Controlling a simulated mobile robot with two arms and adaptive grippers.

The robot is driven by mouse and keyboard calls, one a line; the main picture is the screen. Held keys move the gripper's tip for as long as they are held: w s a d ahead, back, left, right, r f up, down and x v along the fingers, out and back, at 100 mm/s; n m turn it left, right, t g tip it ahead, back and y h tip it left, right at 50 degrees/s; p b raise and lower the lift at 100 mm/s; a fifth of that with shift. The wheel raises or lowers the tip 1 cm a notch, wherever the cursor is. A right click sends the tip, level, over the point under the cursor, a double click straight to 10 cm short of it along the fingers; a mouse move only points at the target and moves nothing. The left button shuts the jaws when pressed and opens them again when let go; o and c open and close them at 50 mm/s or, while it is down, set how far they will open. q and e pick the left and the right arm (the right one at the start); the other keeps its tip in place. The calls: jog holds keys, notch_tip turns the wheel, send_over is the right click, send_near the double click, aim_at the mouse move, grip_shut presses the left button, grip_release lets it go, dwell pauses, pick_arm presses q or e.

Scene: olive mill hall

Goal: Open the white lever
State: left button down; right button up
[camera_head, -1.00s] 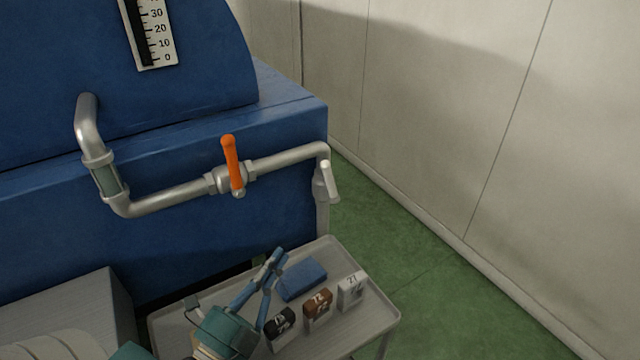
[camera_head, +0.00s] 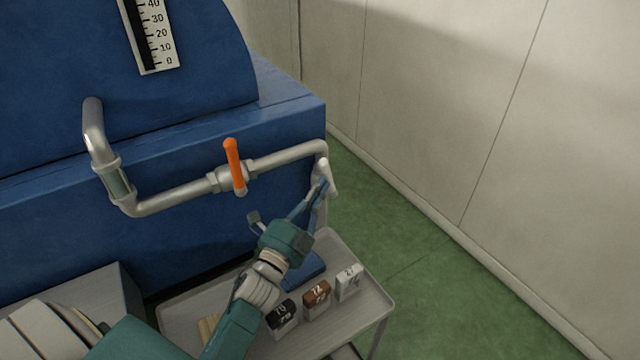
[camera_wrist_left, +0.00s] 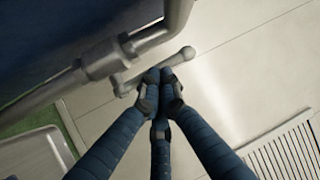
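The white lever (camera_head: 331,178) hangs steeply down at the right end of the grey pipe. In the left wrist view it shows as a pale bar (camera_wrist_left: 181,57) running up to the right beside the pipe. My left gripper (camera_head: 321,185) is at the lever in the head view. My right gripper is not in view.
An orange lever (camera_head: 234,165) stands upright on the same pipe (camera_head: 163,196), in front of the blue machine (camera_head: 60,225). Green floor (camera_head: 395,225) lies clear to the right.

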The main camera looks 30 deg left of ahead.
pick_arm(q)
jog(key=shift+w, duration=0.2)
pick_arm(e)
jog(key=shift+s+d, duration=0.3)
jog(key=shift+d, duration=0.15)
pick_arm(q)
jog(key=shift+w+d+r, duration=0.45)
jog(key=shift+w+r, duration=0.3)
jog(key=shift+w, duration=0.05)
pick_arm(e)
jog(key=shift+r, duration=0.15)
